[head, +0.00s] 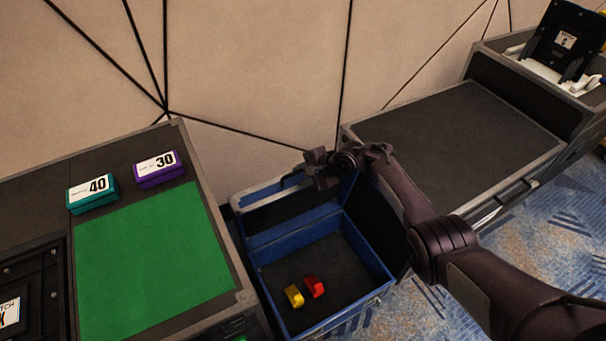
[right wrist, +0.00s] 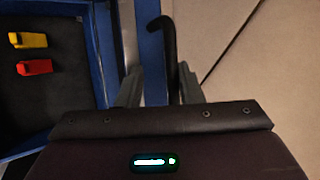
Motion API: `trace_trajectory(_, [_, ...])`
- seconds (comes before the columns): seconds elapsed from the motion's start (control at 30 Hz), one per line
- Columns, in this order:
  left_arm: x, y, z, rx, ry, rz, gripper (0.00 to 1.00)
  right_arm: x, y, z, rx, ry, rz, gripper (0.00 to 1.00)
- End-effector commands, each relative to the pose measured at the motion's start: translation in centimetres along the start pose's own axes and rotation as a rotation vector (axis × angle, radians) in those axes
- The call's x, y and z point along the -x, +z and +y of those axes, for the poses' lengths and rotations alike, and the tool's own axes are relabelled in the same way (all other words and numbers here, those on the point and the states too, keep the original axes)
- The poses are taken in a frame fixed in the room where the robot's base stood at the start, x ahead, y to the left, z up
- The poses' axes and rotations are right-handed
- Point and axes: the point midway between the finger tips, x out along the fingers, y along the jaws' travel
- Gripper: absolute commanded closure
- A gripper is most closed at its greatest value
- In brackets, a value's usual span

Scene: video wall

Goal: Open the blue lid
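The blue lid (head: 262,193) stands raised at the back of an open blue case (head: 376,262), near the wall. Its dark inner face shows, and my right gripper hides part of its upper right edge. My right gripper (head: 318,168) is at that edge. In the right wrist view, its two fingers (right wrist: 158,88) are apart, with a blue strip of the lid (right wrist: 151,50) showing between them. A black hooked bar (right wrist: 168,40) also shows there. I cannot tell whether the fingers touch the lid. My left gripper is not in view.
A yellow block (head: 294,296) and a red block (head: 315,287) lie in the case. Left is a table with a green mat (head: 150,260) and teal (head: 92,194) and purple (head: 158,169) boxes. Right is a dark-topped case (head: 460,135). The beige wall (head: 260,70) is close behind.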

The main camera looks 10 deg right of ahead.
Motion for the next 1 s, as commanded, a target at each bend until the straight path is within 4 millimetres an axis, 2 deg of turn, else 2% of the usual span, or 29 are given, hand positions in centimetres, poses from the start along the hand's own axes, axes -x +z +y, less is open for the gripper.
trace_trajectory(0.13, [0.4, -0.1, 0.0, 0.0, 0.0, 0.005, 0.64, 0.5, 0.0, 0.0, -0.001, 0.001, 0.0, 0.68])
trace_trajectory(0.3, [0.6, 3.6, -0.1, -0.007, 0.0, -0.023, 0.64, 2.5, 0.1, -0.1, 0.0, 0.001, 0.001, 0.68])
trace_trajectory(0.5, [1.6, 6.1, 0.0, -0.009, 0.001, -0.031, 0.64, 5.7, 0.0, -0.1, 0.0, 0.001, 0.002, 0.68])
trace_trajectory(0.7, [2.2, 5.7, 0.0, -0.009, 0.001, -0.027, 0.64, 7.6, 0.0, -0.1, -0.001, 0.001, 0.0, 0.68])
trace_trajectory(1.0, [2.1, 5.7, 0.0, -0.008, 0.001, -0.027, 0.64, 7.8, 0.0, 0.0, 0.0, 0.001, 0.0, 0.68])
